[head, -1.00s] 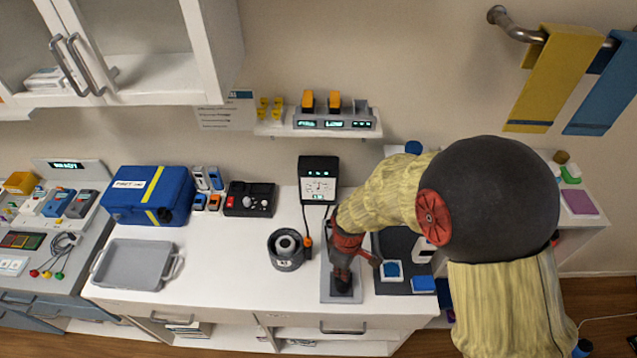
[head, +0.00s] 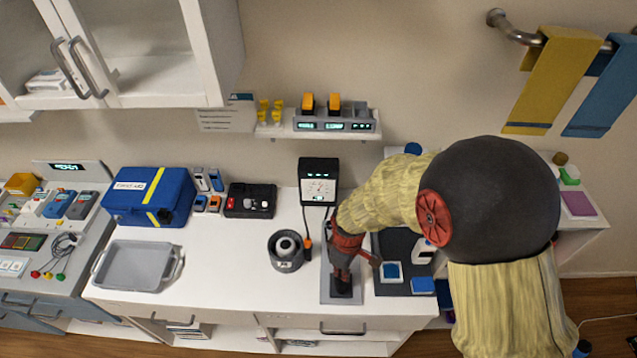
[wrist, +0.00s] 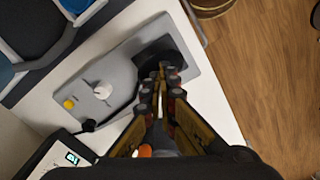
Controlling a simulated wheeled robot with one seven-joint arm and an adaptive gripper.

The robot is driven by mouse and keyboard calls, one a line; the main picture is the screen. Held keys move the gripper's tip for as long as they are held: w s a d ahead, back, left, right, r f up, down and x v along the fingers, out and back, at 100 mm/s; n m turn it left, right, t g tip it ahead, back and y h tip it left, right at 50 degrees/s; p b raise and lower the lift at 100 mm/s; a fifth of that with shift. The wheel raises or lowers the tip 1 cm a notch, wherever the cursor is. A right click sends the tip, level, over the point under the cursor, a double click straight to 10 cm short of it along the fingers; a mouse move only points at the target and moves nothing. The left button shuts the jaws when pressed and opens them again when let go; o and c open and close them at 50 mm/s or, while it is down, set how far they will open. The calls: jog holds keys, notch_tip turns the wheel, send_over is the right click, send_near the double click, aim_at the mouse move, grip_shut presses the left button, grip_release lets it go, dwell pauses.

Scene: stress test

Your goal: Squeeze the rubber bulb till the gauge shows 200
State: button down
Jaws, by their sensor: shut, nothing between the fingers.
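The gauge (head: 319,187) is a dark box with a white dial, standing at the back of the counter. Its reading is too small to make out. My gripper (head: 341,284) points down over the front end of a grey plate (head: 356,298). In the wrist view my gripper (wrist: 165,72) has its fingertips together and empty, at a round black piece (wrist: 180,57) on that plate. I cannot tell whether they touch it. I cannot tell which piece is the rubber bulb.
The plate carries a white knob (wrist: 103,90) and a yellow button (wrist: 69,103). A dark tray (head: 393,246) with blue-topped items lies to the right. A grey tray (head: 138,265) and blue case (head: 150,197) stand left. Bare counter (head: 225,270) lies between.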

dwell(0.4)
jog(key=shift+f+b, duration=0.8)
jog(key=shift+f, duration=0.4)
jog(key=shift+r+p, duration=0.9)
jog(key=shift+r, duration=0.3)
dwell(0.4)
dwell(0.5)
jog(key=shift+r+p, duration=2.25)
jog(key=shift+r, duration=0.8)
